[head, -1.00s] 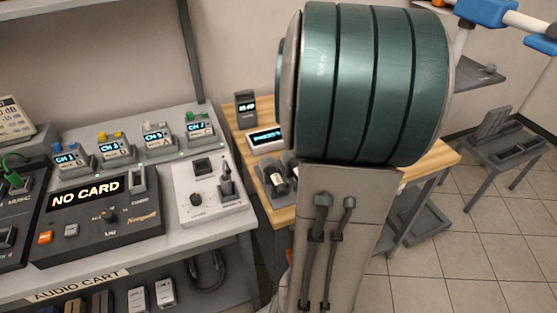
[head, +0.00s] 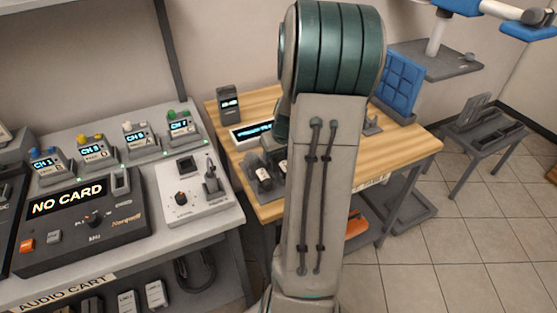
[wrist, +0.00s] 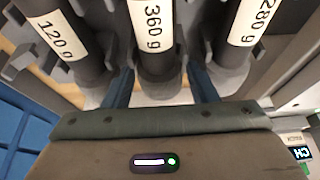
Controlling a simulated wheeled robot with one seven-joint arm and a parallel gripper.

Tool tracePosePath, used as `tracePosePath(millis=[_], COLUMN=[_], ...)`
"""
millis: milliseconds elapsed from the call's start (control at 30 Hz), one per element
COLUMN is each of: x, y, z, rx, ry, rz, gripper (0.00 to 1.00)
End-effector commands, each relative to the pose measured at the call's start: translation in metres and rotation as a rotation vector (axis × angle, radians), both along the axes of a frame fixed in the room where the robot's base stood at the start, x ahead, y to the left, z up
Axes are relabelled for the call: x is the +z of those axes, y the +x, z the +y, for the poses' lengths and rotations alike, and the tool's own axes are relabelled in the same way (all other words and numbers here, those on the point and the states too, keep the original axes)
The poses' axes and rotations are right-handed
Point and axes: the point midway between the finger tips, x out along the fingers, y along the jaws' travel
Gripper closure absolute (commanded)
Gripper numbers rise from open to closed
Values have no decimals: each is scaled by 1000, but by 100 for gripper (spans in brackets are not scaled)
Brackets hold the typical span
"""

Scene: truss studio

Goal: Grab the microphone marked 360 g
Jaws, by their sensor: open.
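The microphone marked 360 g (wrist: 153,28) is in the middle of the wrist view, dark with a white label, seated in a grey holder. My gripper (wrist: 160,74) is open, with one blue finger on each side of the lower part of this microphone. I cannot tell whether the fingers touch it. The microphone marked 120 g (wrist: 58,36) is to its left and the one marked 280 g (wrist: 250,22) to its right. In the head view my arm hides the gripper and part of the microphone row; no weight label is readable there.
A wooden table (head: 395,152) carries the microphones, a lit display (head: 252,134) and a small dark device (head: 228,103). A blue panel (head: 398,82) stands at its right. Tiled floor is open at right.

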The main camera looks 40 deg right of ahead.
Motion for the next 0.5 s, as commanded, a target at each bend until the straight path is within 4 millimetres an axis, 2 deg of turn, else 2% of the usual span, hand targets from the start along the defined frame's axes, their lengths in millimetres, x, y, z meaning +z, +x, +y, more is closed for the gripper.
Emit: tracePosePath(millis=[100,333,367,500], x=[-8,-9,-9,-9], y=[3,4,4,4], z=[-1,-1,-1,-1], rx=[0,0,0,0], ry=[0,-1,-1,-1], rz=[0,-1,-1,-1], gripper=[48,48,51,87])
